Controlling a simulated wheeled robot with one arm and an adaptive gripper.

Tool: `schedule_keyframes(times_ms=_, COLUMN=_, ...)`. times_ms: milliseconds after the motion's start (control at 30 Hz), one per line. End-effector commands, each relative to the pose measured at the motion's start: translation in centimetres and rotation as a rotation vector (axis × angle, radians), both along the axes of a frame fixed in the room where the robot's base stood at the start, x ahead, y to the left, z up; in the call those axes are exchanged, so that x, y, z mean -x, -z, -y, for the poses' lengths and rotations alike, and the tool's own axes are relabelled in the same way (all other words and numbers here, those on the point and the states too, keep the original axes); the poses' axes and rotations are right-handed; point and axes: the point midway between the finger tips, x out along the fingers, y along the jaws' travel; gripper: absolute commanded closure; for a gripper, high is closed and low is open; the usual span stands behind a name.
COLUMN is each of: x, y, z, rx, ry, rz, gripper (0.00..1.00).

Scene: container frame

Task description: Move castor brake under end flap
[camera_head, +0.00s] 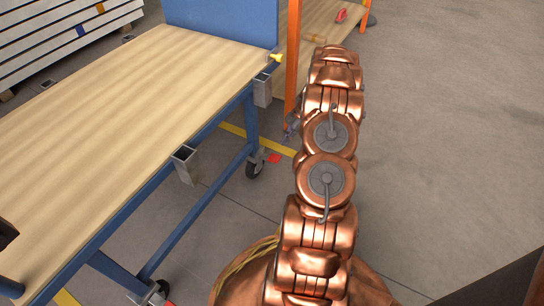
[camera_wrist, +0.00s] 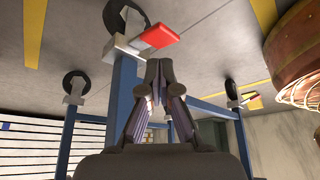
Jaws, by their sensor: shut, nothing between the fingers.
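The castor brake is a red pedal (camera_wrist: 153,36) on a dark-wheeled castor (camera_wrist: 122,18), just beyond my fingertips in the wrist view. In the head view the red pedal (camera_head: 274,158) shows beside the castor wheel (camera_head: 254,169), under the far right corner of the bench. My gripper (camera_wrist: 159,66) is shut and empty, its tips close to the pedal; I cannot tell if they touch. In the head view my arm mostly hides it. A blue panel (camera_head: 222,22) stands at the bench's far end; I cannot tell if it is the end flap.
The wooden-topped bench (camera_head: 130,110) has blue legs and grey square brackets (camera_head: 185,160) along its edge. An orange-framed shelf (camera_head: 294,55) stands close behind my arm. More castors (camera_wrist: 76,84) show in the wrist view. Open floor (camera_head: 450,130) lies to the right.

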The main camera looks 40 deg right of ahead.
Motion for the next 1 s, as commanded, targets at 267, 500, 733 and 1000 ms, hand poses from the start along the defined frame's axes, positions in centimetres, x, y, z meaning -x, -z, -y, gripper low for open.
schedule_keyframes(times_ms=267, x=0.0, y=0.7, z=-0.2, rx=0.001, ry=0.003, rz=-0.001, gripper=1.0)
schedule_keyframes(times_ms=500, x=-0.7, y=3.1, z=-1.3, rx=0.0, ry=0.0, rz=-0.001, gripper=1.0)
schedule_keyframes(times_ms=733, x=-1.2, y=5.2, z=-2.2, rx=0.0, ry=0.0, rz=-0.001, gripper=1.0)
schedule_keyframes(times_ms=1000, x=-1.5, y=6.3, z=-2.7, rx=0.001, ry=-0.001, rz=-0.001, gripper=1.0)
